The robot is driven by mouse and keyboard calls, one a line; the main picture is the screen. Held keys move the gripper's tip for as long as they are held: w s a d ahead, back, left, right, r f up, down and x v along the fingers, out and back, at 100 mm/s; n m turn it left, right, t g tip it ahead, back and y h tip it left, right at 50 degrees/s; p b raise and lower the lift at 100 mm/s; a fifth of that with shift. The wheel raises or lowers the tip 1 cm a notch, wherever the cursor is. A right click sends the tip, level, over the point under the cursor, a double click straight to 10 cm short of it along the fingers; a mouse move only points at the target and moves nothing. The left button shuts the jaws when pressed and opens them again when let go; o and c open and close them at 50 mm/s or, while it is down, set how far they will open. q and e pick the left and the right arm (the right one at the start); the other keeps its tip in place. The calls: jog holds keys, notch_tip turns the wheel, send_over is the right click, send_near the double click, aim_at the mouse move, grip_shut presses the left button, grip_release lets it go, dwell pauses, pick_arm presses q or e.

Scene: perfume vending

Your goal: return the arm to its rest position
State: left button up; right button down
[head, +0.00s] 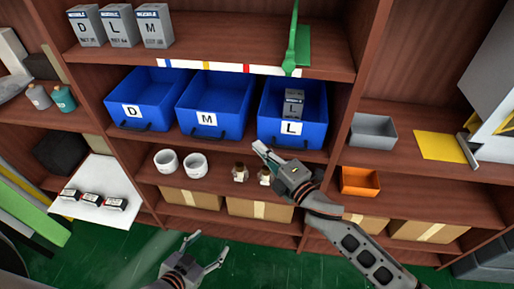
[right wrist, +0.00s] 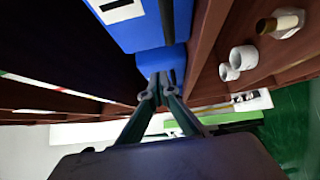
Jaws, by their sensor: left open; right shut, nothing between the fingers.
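My right gripper (head: 262,149) is shut and empty in the head view, raised just in front of the blue bin marked L (head: 291,128). In the right wrist view its fingertips (right wrist: 160,88) are together with nothing between them. My right arm reaches up from the lower right. My left gripper (head: 207,254) is open and empty, low over the green floor in front of the shelves. A grey box marked L (head: 293,104) lies inside the bin marked L.
Blue bins marked D (head: 158,85) and M (head: 187,132) stand left of the L bin. Below are white cups (head: 195,164) and small bottles (head: 239,173). Grey boxes (head: 119,26) stand on the top shelf. An orange tray (head: 360,181) is right of my right gripper. Green floor (head: 130,250) is open below.

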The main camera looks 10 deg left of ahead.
pick_arm(q)
jog(key=shift+w+d+f, duration=0.1)
jog(key=shift+w+f, duration=0.05)
jog(key=shift+w, duration=0.3)
pick_arm(e)
jog(key=v, duration=0.9)
jog(key=shift+d+f, duration=0.15)
jog(key=shift+d, duration=0.05)
pick_arm(q)
jog(key=shift+s+f, duration=0.15)
pick_arm(e)
jog(key=s+d+f+m+g+h, duration=0.1)
jog(key=s+d+f+m+h, duration=0.4)
jog(key=d+f+m, duration=0.5)
jog(key=s+d+f+m+g+h, duration=0.1)
jog(key=s+d+f+m+h, duration=0.4)
jog(key=s+d+f+m, duration=0.5)
jog(key=d+f+m, duration=0.1)
jog(key=f+m, duration=0.1)
jog(key=shift+d+m, duration=0.25)
jog(key=shift+m, duration=0.05)
